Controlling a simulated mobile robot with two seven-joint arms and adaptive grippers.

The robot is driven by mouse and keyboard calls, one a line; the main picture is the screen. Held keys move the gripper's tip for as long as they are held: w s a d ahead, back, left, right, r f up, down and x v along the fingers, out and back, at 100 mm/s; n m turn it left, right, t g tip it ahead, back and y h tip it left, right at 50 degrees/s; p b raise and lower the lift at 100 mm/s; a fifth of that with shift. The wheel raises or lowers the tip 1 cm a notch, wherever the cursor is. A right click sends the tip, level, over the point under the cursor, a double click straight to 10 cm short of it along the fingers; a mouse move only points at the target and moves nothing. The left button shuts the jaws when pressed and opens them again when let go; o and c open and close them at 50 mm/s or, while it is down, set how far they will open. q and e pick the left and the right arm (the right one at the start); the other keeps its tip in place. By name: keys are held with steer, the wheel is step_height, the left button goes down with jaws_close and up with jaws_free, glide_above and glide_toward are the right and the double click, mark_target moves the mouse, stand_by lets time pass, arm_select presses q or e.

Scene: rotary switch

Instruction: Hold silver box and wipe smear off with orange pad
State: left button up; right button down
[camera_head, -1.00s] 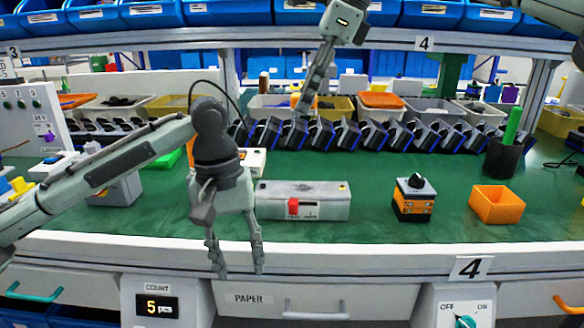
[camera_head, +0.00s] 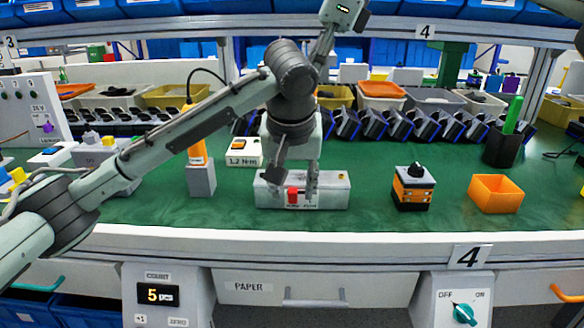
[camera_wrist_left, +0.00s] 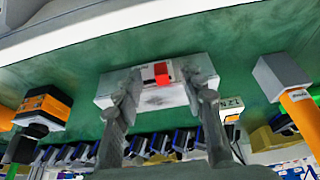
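The silver box (camera_head: 335,192), with a red switch (camera_head: 292,196) on its front, sits on the green bench. It also shows in the left wrist view (camera_wrist_left: 150,97), with a dark smudge on its top. My left gripper (camera_head: 292,190) points down at the box, its fingers apart; in the left wrist view the two fingers (camera_wrist_left: 160,105) overlap the box on either side of the red switch. Contact cannot be told. I cannot make out the orange pad now.
A black-and-orange rotary switch block (camera_head: 413,190) and an orange bin (camera_head: 496,194) stand to the right. An orange-handled tool in a grey holder (camera_head: 201,180) and a white torque unit (camera_head: 245,152) stand left. Bench between box and switch block is clear.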

mark_target(293, 199)
arm_select(q)
steer(key=shift+x, duration=2.1)
steer(key=shift+c, duration=0.2)
jaws_close()
